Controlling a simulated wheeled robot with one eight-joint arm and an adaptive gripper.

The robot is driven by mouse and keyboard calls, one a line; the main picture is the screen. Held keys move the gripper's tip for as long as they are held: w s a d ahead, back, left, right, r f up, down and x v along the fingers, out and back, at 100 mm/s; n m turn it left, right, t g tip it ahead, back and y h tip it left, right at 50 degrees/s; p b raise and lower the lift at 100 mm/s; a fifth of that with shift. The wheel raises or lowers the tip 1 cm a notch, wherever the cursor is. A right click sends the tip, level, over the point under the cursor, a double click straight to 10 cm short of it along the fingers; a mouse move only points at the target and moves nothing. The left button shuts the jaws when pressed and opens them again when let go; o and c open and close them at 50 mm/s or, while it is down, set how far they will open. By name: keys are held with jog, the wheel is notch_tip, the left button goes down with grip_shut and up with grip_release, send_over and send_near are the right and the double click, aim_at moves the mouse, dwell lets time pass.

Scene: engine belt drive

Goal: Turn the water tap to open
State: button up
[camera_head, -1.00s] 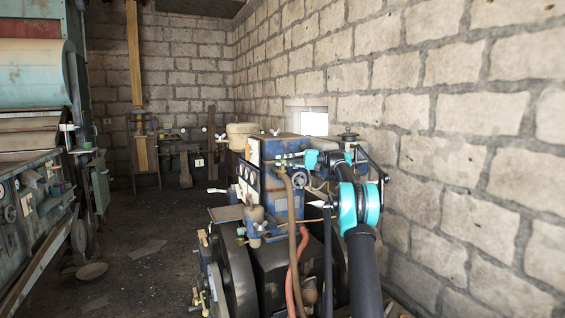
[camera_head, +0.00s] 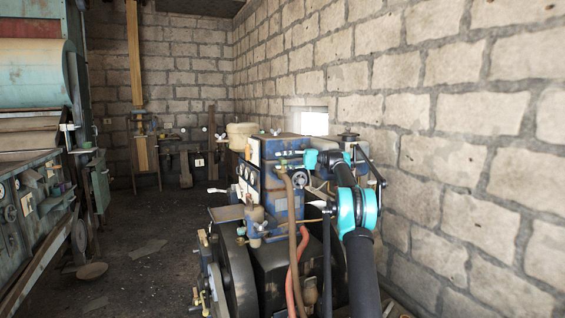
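The blue engine (camera_head: 282,205) stands in the centre of the camera_head view. A small tap-like fitting (camera_head: 283,165) shows on its upper part, where a brown hose (camera_head: 292,240) begins. It is too small to tell how its handle is turned. My arm, black with turquoise joints, reaches up from the bottom right and bends left over the engine.
A rough block wall (camera_head: 450,150) runs close along the right side of the engine. Large dark wheels (camera_head: 236,262) stand at the engine's front. A green machine (camera_head: 30,190) fills the left side. The dark floor (camera_head: 140,240) between them is mostly clear.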

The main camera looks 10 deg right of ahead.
jog(key=d, duration=0.7)
jog(key=shift+w+d, duration=0.2)
jog(key=shift+w, duration=0.05)
jog(key=shift+r, duration=0.1)
jog(key=a+r+m+t+h, duration=0.3)
jog(key=r+m+t, duration=0.3)
jog(key=t, duration=0.5)
jog(key=s+d+f+m+t+h, duration=0.1)
jog(key=s+f+m+t+h, duration=0.25)
jog(key=s, duration=0.25)
jog(key=s+d+f+m+t+h, duration=0.1)
jog(key=s+f+m+t+h, duration=0.25)
jog(key=s, duration=0.35)
jog(key=shift+m+g, duration=0.3)
jog(key=x, duration=1.7)
jog(key=shift+w+a+r, duration=0.3)
jog(key=shift+w+r, duration=0.05)
jog(key=shift+r, duration=0.05)
